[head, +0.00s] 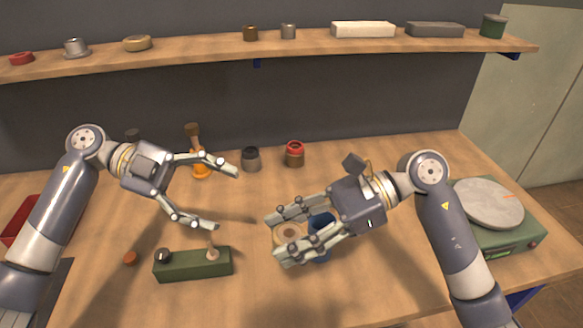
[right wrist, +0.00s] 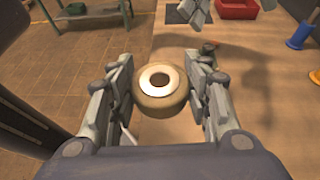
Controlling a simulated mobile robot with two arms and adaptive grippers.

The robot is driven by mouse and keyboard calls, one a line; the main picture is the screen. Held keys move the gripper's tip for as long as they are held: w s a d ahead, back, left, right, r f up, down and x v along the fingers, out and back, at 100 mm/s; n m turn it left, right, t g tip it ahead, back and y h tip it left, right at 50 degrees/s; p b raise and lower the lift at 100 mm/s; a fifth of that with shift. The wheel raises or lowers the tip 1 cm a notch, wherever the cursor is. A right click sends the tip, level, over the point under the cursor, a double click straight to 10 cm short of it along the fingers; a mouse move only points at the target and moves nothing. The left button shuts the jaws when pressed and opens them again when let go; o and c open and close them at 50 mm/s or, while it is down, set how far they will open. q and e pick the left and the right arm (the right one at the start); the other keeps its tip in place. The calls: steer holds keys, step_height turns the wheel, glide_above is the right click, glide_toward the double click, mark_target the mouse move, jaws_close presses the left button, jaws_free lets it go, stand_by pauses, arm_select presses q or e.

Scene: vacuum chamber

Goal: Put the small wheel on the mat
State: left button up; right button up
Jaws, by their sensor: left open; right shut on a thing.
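The small wheel, a tan ring with a pale face and a centre hole, is between the fingers of my right gripper (head: 280,238) in the head view. In the right wrist view the small wheel (right wrist: 161,109) sits between both fingers, which are shut on it. How high it is over the table is hard to tell. A dark flat patch that looks like the mat (head: 63,284) lies at the lower left of the head view, partly hidden by my left arm. It also seems to show in the right wrist view (right wrist: 180,14). My left gripper (head: 228,198) is open and empty.
A green block with a knob and lever (head: 193,265) lies between my left gripper and the front edge. A red tray (head: 22,222) is at the left, a green scale (head: 500,240) at the right. A blue object (head: 320,224) is partly hidden by my right gripper.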

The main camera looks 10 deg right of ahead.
arm_select(q)
steer(key=s+d+r+m+t+y, duration=0.2)
steer(key=s+d+r+m+y, duration=0.15)
steer(key=d+r+y, duration=0.3)
steer(key=s+d+r+m+t+y, duration=0.3)
steer(key=s+d+r+y, duration=0.15)
steer(key=d+r, duration=0.2)
step_height(320, 180, down, 15)
steer(key=a+y, duration=0.1)
steer(key=y, duration=0.1)
steer(key=shift+w+n+y, duration=0.2)
steer(key=shift+n+y, duration=0.1)
steer(key=shift+n, duration=0.15)
steer(key=shift+c, duration=0.6)
